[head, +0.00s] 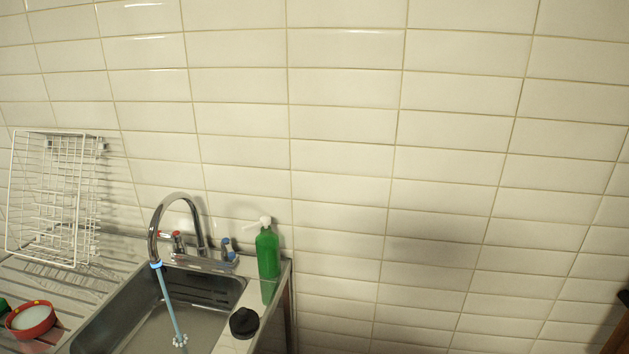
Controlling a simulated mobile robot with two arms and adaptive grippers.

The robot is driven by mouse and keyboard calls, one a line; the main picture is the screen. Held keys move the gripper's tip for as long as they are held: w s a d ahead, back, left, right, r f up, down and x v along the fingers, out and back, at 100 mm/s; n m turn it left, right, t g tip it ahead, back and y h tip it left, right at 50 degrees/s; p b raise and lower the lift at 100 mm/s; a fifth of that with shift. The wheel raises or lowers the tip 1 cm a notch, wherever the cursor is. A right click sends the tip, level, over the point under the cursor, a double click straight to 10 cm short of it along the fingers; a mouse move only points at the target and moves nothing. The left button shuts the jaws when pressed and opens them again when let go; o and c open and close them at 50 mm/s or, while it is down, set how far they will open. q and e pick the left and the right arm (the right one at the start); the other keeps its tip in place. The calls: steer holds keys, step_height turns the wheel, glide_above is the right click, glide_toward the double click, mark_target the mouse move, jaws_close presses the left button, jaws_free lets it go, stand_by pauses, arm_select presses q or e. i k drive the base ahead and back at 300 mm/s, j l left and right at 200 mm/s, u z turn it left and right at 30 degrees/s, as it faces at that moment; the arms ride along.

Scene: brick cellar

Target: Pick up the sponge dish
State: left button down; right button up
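No thing in the head view is clearly a sponge dish. A round red dish with a pale inside (31,319) sits on the ribbed drainboard at the lower left. A small black rounded object (244,323) sits on the rim right of the sink basin. I cannot tell whether either of these is the sponge dish. Neither of my grippers is in view.
A green pump bottle (268,252) stands at the back right corner. A white wire rack (55,200) stands left. Tiled wall fills the right.

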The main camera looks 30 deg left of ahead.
mark_target(30, 320)
steer(key=u, duration=2.55)
